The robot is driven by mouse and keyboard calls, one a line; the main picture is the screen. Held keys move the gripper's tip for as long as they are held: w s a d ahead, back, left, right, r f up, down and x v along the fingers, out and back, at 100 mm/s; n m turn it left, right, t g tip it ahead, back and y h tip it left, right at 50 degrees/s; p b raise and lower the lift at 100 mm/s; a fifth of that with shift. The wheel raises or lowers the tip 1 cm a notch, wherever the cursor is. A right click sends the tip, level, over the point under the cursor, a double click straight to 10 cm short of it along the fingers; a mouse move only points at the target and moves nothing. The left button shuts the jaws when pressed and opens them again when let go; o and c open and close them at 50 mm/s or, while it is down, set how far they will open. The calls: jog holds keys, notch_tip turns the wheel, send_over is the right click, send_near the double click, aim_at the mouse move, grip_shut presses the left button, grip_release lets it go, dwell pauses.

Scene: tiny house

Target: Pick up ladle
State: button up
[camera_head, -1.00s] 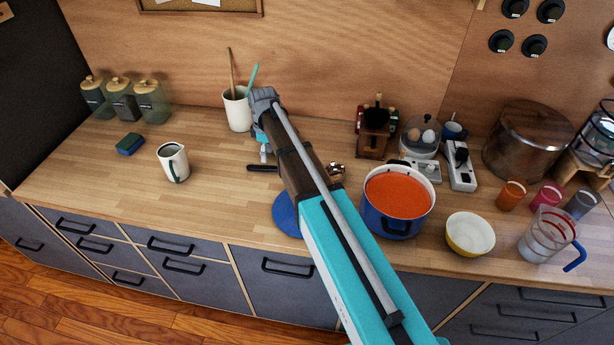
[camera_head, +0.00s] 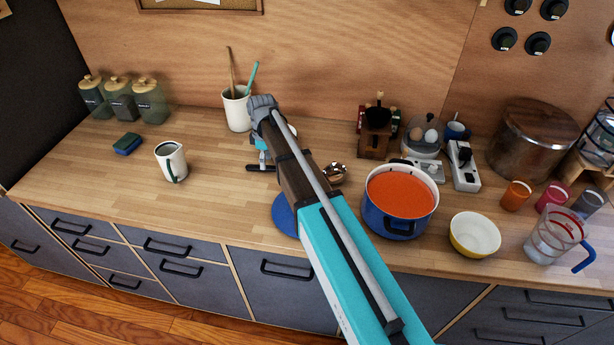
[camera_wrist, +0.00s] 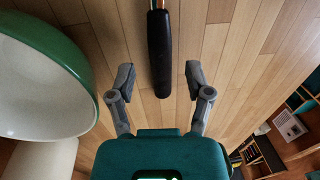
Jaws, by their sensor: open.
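The ladle lies on the wooden counter, mostly hidden by my arm in the head view. Its black handle (camera_head: 260,168) shows left of the arm, and its shiny metal bowl (camera_head: 335,173) shows right of it. In the wrist view the black handle (camera_wrist: 160,52) lies between and ahead of my open fingers, touching neither in the picture. My gripper (camera_wrist: 158,76) is open and empty. In the head view my gripper (camera_head: 262,156) is low over the handle, partly hidden by the arm.
A blue pot (camera_head: 396,205) of red soup and a yellow bowl (camera_head: 474,235) stand right of my arm. A white utensil crock (camera_head: 237,110) stands behind. A green-rimmed white vessel (camera_wrist: 40,85) is close on the left in the wrist view.

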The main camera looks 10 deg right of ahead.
jog(key=shift+s+f+b, duration=0.15)
jog(key=shift+f+b, duration=0.8)
jog(key=shift+f, duration=0.3)
grip_shut()
